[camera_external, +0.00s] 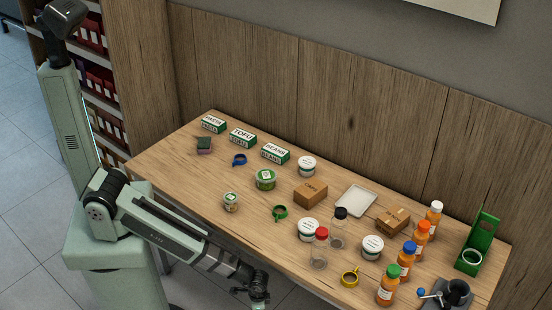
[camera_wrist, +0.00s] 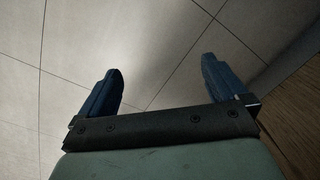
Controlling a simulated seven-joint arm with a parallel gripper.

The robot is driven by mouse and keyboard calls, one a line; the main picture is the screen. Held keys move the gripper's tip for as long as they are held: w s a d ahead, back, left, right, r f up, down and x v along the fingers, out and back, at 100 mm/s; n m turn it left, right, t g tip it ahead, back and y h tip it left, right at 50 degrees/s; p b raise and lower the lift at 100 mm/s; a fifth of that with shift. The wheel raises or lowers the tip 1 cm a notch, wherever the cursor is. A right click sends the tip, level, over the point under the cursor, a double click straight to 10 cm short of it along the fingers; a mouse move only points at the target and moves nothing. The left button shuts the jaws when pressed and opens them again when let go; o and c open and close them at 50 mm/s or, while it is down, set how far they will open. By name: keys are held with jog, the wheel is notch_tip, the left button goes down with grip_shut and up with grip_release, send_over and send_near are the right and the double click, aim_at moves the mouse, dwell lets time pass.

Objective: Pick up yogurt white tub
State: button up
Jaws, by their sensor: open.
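Three white tubs with dark bands stand upright on the wooden table (camera_external: 172,171): one at the back (camera_external: 307,166), one near the middle (camera_external: 308,230) and one further right (camera_external: 372,247). Their labels are too small to read, so I cannot tell which is yogurt. My gripper (camera_external: 259,298) hangs off the table's front edge, left of and nearer than the tubs, apart from them all. In the wrist view my gripper (camera_wrist: 162,72) has its two blue fingers wide apart, with nothing between them but floor.
A red-capped jar (camera_external: 319,250) and a black-capped jar (camera_external: 338,229) stand close to the middle tub. A cardboard box (camera_external: 311,194) stands between the back and middle tubs.

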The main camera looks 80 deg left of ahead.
jog(key=w+d+r+t+h, duration=0.1)
jog(key=w+d+r+t, duration=0.1)
jog(key=w+d+r, duration=0.5)
jog(key=w+d+r+t+h, duration=0.1)
jog(key=w+d+r+t, duration=0.1)
jog(key=w+d+r, duration=0.6)
jog(key=w+d+r+n+t, duration=0.1)
jog(key=w+d+r+n, duration=0.2)
jog(key=w+d+r, duration=0.25)
notch_tip(320, 180, up, 27)
jog(key=n+g+y, duration=0.1)
jog(key=n+g, duration=0.3)
jog(key=n, duration=1.4)
send_over(374, 244)
jog(key=f, duration=0.7)
jog(key=shift+a+f, duration=0.15)
jog(key=shift+a, duration=0.2)
jog(key=shift+d+f, duration=0.2)
jog(key=shift+f, duration=1.25)
jog(key=shift+d+f, duration=0.15)
jog(key=shift+f, duration=1.3)
